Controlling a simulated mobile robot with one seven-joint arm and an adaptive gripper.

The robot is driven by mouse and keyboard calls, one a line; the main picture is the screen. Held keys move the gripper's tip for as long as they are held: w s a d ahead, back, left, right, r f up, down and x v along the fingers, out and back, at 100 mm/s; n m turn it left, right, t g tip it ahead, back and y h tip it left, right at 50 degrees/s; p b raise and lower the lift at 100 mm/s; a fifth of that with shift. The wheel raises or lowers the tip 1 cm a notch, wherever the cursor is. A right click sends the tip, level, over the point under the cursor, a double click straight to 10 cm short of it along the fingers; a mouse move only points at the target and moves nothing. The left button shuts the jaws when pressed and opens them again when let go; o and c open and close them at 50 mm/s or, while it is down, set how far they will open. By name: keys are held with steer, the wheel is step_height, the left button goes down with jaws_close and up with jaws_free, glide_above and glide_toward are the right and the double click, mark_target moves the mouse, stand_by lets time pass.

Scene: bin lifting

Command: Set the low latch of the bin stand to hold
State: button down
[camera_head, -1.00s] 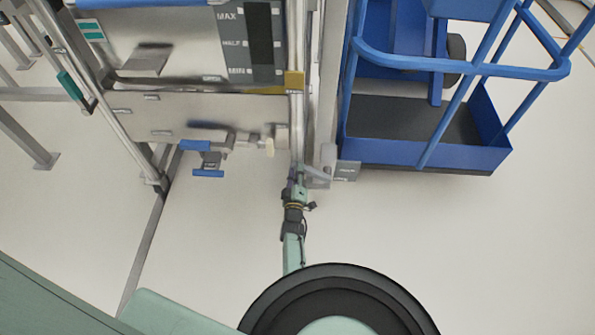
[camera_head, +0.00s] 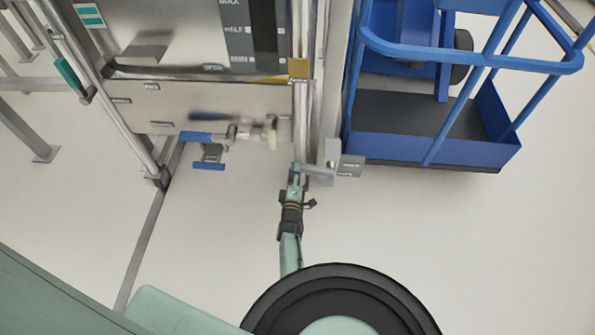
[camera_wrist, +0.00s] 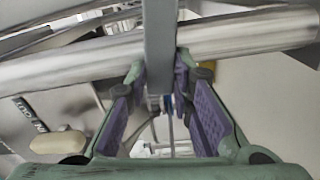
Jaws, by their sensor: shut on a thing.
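The low latch shows in the head view as a grey lever (camera_head: 316,170) at the foot of the upright post, next to a small grey label plate (camera_head: 350,166). My gripper (camera_head: 296,177) is at its left end. In the wrist view my gripper (camera_wrist: 160,100) has its purple-padded fingers on either side of a flat grey bar (camera_wrist: 160,45), which I take to be the latch lever. The fingers are shut on it. The lettering on the plate is too small to read, and the finger contact is partly hidden.
A blue cart (camera_head: 432,148) stands at the right. A thick metal tube (camera_wrist: 250,35) crosses close before the gripper. Floor below is clear.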

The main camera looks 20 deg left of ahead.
steer(key=shift+f+n+b, duration=0.85)
steer(key=shift+f+n, duration=0.15)
steer(key=shift+f, duration=0.3)
steer(key=c, duration=1.4)
jaws_free()
